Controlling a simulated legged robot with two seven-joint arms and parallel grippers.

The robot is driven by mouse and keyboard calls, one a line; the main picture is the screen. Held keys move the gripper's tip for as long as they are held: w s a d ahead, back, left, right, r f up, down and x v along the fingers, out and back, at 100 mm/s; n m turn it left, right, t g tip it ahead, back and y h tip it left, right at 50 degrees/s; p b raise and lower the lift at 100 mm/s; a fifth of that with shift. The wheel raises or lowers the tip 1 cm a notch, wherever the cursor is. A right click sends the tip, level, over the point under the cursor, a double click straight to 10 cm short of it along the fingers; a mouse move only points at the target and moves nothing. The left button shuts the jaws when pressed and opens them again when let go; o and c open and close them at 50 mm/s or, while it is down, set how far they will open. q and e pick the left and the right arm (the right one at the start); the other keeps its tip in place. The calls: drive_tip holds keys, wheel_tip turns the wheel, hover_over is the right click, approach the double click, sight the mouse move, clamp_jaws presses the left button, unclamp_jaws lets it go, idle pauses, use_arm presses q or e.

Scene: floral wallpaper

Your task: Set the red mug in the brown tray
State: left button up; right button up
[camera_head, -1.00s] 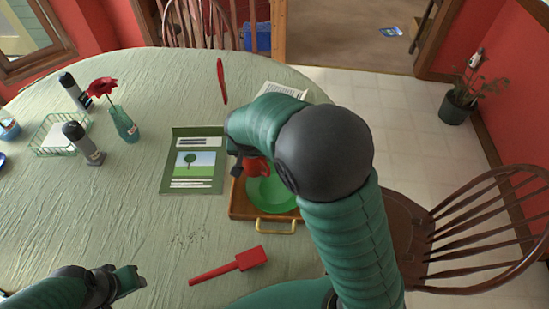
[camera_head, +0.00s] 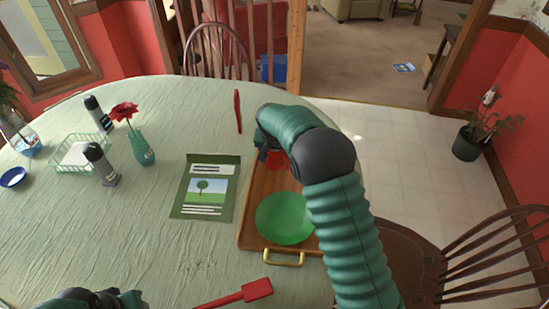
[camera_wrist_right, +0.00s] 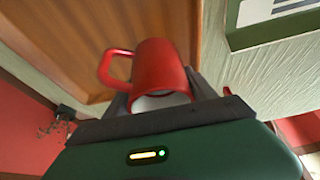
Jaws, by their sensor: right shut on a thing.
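The red mug (camera_wrist_right: 160,72) is between the fingers of my right gripper (camera_wrist_right: 165,95) in the right wrist view, its handle pointing left. In the head view a part of the mug (camera_head: 276,160) shows beside my right gripper (camera_head: 263,150), over the far part of the brown tray (camera_head: 249,232). The right gripper is shut on it. My arm hides much of the tray's right side, and I cannot tell whether the mug touches the tray. My left gripper (camera_head: 122,300) is at the bottom left edge, partly cut off, and its fingers are unclear.
A green plate (camera_head: 285,218) lies in the near part of the tray, which has a brass handle (camera_head: 284,258). A green booklet (camera_head: 207,187) lies left of the tray. A red spatula (camera_head: 240,294) lies in front. A red-flower vase (camera_head: 142,148) stands farther left.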

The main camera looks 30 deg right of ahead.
sight(275, 158)
drive_tip(key=shift+s+f, duration=0.1)
drive_tip(key=shift+f, duration=1.45)
drive_tip(key=o, duration=1.7)
drive_tip(key=shift+f, duration=0.1)
drive_tip(key=shift+c, duration=0.2)
drive_tip(key=v, duration=1.2)
drive_tip(key=s+a+f+n+y, duration=0.1)
drive_tip(key=s+a+f+n, duration=0.2)
drive_tip(key=s, duration=1)
drive_tip(key=s+a+f+n+g+y, duration=0.1)
drive_tip(key=s+a+f+n, duration=0.2)
drive_tip(key=s, duration=1)
drive_tip(key=a, duration=0.3)
drive_tip(key=shift+s+f+n+y+p, duration=0.2)
drive_tip(key=shift+s+n+y+p, duration=0.1)
drive_tip(key=shift+s+n+p, duration=0.1)
